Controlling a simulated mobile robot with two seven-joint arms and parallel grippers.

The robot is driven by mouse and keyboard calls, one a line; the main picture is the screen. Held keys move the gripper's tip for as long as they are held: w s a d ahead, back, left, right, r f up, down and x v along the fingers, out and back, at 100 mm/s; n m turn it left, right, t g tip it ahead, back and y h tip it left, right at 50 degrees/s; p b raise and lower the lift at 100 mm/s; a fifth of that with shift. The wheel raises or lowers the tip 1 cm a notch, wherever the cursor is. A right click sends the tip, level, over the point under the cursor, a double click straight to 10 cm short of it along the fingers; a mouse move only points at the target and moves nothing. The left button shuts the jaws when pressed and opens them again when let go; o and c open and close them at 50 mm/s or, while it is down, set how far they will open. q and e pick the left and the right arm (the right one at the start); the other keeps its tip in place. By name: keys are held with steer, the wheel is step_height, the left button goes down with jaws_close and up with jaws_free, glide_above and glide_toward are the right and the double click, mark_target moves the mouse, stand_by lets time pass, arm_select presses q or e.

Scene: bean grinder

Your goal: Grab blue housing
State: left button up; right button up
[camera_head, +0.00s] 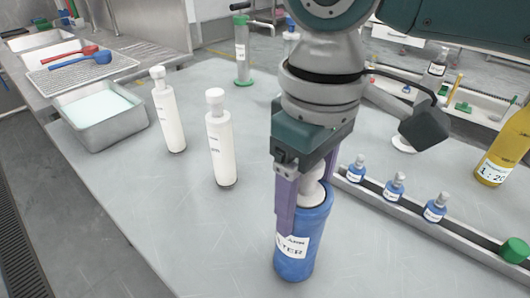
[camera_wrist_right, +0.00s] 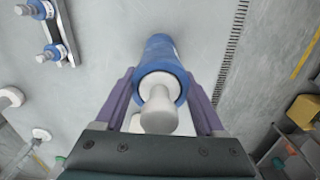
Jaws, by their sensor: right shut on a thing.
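The blue housing (camera_head: 298,252) is a blue cylinder with a white label, upright on the grey table in the head view. A white knobbed piece (camera_head: 313,187) sticks out of its top. My right gripper (camera_head: 305,205) comes down from above with its purple fingers on either side of the housing's upper part and is shut on it. In the right wrist view, the blue housing (camera_wrist_right: 160,62) lies between the two fingers (camera_wrist_right: 160,95), with the white piece (camera_wrist_right: 158,110) pointing toward the camera. The label is partly covered by a finger. My left gripper is not in view.
Two white bottles (camera_head: 169,112) (camera_head: 220,140) stand to the left. A metal rail (camera_head: 418,217) with several small blue-collared pieces runs at the right, near a yellow bottle (camera_head: 505,150). A metal tray (camera_head: 98,112) sits at the left. The table's front left is clear.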

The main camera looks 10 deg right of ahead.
jaws_close()
steer(key=shift+r, duration=0.1)
stand_by(0.5)
